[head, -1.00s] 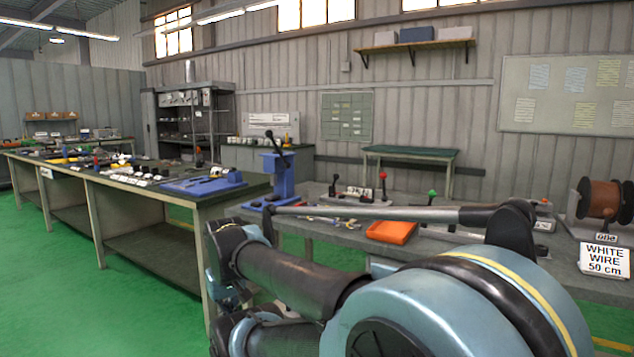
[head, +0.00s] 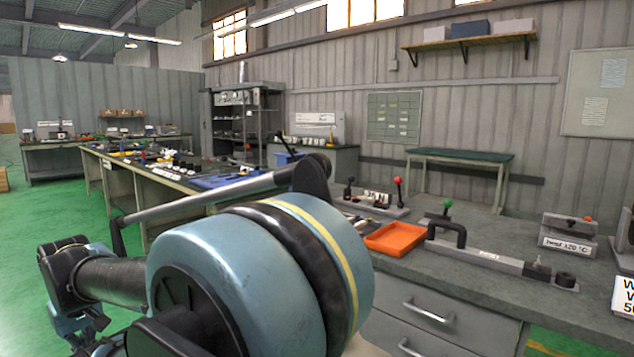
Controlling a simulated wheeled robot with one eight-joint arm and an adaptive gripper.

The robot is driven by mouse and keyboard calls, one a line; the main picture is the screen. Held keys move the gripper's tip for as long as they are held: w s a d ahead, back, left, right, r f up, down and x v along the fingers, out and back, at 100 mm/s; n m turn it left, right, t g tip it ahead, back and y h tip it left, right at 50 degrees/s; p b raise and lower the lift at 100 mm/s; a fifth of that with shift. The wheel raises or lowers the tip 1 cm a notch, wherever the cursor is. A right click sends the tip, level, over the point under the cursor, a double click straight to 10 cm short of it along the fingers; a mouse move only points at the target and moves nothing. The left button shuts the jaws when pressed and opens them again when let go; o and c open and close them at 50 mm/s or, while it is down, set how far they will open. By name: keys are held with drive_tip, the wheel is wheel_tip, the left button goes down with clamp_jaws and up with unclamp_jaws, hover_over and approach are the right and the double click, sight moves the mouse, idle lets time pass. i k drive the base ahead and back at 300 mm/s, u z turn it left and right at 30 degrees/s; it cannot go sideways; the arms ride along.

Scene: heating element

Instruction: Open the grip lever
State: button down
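A long grey fixture (head: 500,262) with a label lies on the right workbench (head: 420,265). Another lever with a red knob (head: 399,183) rises from a base behind the orange tray. I cannot tell which of these is the grip lever. My arm fills the lower left and hides part of the bench. My gripper is not visible.
An orange tray (head: 396,237) sits on the bench left of the fixture. A labelled grey block (head: 568,238) stands at the right. Drawers (head: 428,312) are under the bench. A long table (head: 160,178) is at left, with open green floor (head: 30,240) beside it.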

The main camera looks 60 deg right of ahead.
sight(350, 183)
drive_tip(key=u, duration=0.2)
drive_tip(key=k, duration=0.35)
drive_tip(key=z, duration=1.8)
drive_tip(key=i, duration=1)
